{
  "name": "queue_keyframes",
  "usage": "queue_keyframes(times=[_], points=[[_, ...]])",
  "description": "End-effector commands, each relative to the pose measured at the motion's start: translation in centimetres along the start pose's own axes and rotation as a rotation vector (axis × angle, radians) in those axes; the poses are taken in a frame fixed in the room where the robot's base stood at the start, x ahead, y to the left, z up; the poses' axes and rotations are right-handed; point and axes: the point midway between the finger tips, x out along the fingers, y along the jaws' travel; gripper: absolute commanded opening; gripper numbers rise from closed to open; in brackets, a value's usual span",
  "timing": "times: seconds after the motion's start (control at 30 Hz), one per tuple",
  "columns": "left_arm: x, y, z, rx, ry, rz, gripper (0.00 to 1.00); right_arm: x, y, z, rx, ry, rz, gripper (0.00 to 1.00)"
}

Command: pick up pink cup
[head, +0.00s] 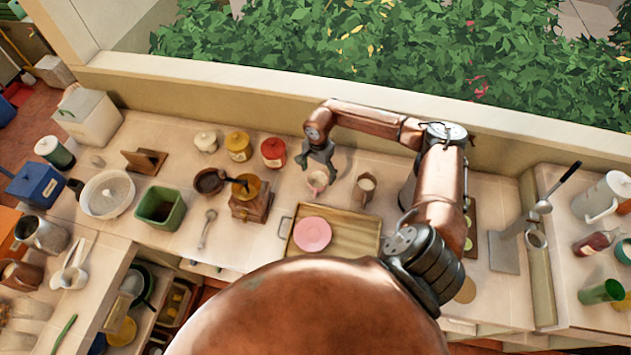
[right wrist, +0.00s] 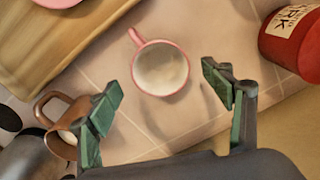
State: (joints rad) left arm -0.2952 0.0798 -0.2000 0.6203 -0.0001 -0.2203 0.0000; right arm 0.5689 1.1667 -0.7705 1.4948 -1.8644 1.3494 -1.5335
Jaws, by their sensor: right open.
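The pink cup (head: 317,181) stands upright on the counter, behind the wooden tray and in front of the back wall. In the right wrist view the pink cup (right wrist: 160,68) shows from above, with its pink rim and a handle pointing up and left. My right gripper (head: 322,160) is at the cup, just behind and above it in the head view. In the right wrist view my right gripper (right wrist: 162,95) is open, its green-padded fingers wide apart on either side below the cup, not touching it. My left gripper is not in view.
A wooden tray (head: 359,240) with a pink plate (head: 312,234) lies in front of the cup. A brown-handled mug (head: 364,188) stands right of it. A red canister (head: 273,152) stands to the left, and a coffee grinder (head: 250,204) sits further left and forward.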

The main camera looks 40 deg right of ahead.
Motion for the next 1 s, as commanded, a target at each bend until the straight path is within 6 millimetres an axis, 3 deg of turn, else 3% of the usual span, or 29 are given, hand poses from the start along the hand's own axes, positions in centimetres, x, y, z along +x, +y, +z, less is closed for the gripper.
queue_keyframes(times=[0.23, 0.33, 0.57, 0.67, 1.0], points=[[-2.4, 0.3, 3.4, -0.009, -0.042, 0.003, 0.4, 3.4, -0.2, 0.6, 0.003, -0.005, 0.007, 0.74], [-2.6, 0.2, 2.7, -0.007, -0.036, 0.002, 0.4, 4.6, -0.1, 0.5, 0.004, -0.003, 0.006, 0.74], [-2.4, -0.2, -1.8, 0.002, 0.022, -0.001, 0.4, 5.3, 0.0, 0.3, 0.005, -0.001, 0.005, 0.74], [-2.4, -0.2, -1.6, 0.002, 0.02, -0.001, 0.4, 5.3, 0.0, 0.3, 0.004, -0.002, 0.005, 0.72], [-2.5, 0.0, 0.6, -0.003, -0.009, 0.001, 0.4, 5.2, 0.0, 0.3, 0.005, -0.002, 0.005, 0.49]])
